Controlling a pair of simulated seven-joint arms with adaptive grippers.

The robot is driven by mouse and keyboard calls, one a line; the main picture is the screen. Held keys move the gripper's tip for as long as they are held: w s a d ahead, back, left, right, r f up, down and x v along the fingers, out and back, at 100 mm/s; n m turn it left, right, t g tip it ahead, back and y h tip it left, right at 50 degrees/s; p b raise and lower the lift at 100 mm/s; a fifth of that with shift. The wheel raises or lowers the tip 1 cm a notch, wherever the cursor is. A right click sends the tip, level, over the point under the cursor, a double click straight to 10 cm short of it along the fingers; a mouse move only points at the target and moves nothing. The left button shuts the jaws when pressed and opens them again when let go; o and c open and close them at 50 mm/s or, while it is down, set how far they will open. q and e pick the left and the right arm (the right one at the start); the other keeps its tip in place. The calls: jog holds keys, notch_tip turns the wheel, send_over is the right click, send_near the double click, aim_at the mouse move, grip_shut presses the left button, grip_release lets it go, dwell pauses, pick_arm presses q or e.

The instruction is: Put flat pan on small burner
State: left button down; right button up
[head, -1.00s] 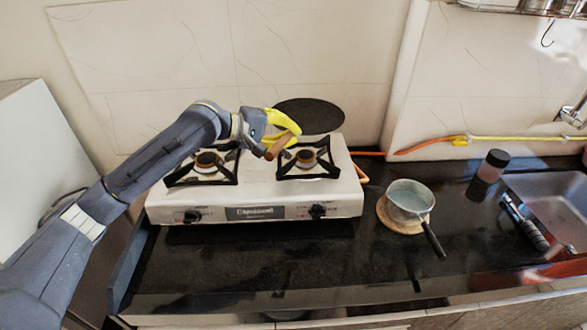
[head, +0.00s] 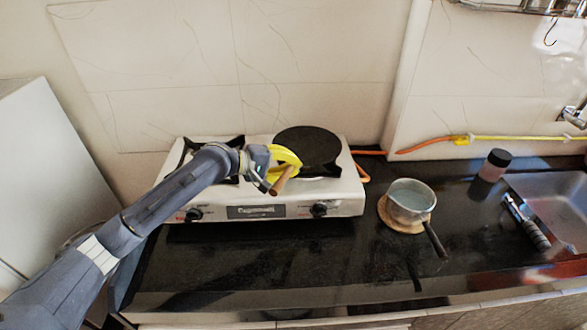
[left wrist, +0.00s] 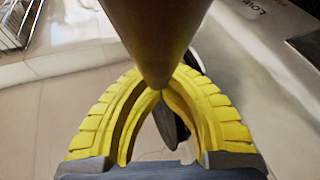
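A flat, round black pan (head: 307,146) is over the right burner of the white two-burner stove (head: 345,205). My left gripper (head: 286,162), with yellow fingers, is shut on the pan's brown handle (head: 283,180), which points toward the front. In the left wrist view the handle (left wrist: 160,35) passes between the yellow fingers (left wrist: 160,105). The pan covers most of the right burner's black grate (head: 322,175); I cannot tell whether it rests fully on it. The left burner's grate (head: 188,150) is mostly hidden behind my left arm. My right gripper is not in view.
A grey saucepan (head: 411,200) stands on a round wooden mat (head: 386,215) right of the stove. A dark-capped bottle (head: 489,175), a black-handled tool (head: 526,221) and a metal sink (head: 560,200) are farther right. The black counter front (head: 280,255) is clear. A tiled wall stands behind.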

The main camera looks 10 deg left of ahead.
pick_arm(q)
jog(key=shift+f, duration=0.6)
jog(key=c, duration=2.1)
grip_release()
jog(key=shift+f, duration=0.2)
jog(key=o, duration=0.5)
jog(key=shift+a, duration=0.1)
jog(key=v, duration=1.2)
jog(key=shift+w, duration=0.1)
